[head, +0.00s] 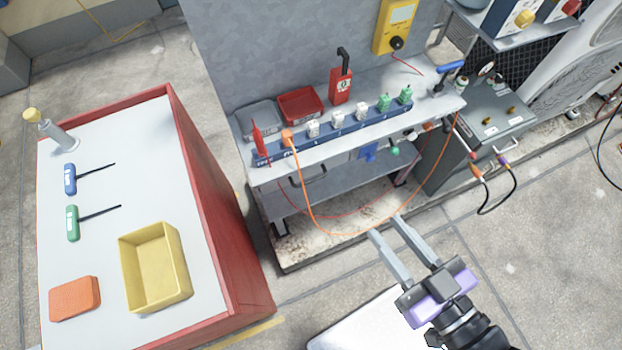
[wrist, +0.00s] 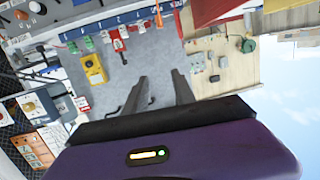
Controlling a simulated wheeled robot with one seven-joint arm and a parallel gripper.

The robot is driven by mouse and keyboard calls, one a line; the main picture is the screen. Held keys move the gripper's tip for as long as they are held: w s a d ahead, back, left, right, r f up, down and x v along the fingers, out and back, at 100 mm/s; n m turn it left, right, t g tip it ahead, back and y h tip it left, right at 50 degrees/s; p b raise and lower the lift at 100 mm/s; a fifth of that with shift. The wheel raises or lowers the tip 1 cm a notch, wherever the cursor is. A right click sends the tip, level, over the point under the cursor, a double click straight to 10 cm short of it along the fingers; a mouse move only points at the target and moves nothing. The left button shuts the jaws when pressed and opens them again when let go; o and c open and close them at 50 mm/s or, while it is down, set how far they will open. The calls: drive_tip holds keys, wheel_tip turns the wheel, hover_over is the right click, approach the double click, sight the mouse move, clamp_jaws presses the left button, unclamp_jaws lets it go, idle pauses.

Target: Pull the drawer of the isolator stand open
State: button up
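The isolator stand (head: 352,138) is a grey bench with a tall back panel, left of centre to right of centre in the head view. Under its top, a grey drawer front (head: 290,187) with a dark bar handle (head: 315,178) shows at the left; it looks shut. My gripper (head: 385,225) is in front of and below the stand, right of the handle and apart from it. Its two long grey fingers are spread with nothing between them. The fingers also show in the wrist view (wrist: 160,76), with the scene upside down behind them.
An orange cable (head: 302,200) hangs from the blue socket strip (head: 335,130) in front of the drawer. A red cart (head: 222,225) stands close on the left. A grey box (head: 480,130) with cables stands at the right. Clear paving lies in front.

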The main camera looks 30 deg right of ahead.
drive_tip(key=w+f+m+h, duration=0.1)
drive_tip(key=w+f+m, duration=0.85)
drive_tip(key=f, duration=0.35)
drive_tip(key=w+f+m+h, duration=0.1)
drive_tip(key=w+f+m, duration=0.8)
drive_tip(key=f, duration=0.4)
drive_tip(key=p+x, duration=0.1)
drive_tip(key=x, duration=0.5)
drive_tip(key=shift+w+a+f, duration=0.15)
drive_tip(key=shift+a+f, duration=0.15)
drive_tip(key=shift+a, duration=0.1)
drive_tip(key=shift+m, duration=0.25)
clamp_jaws()
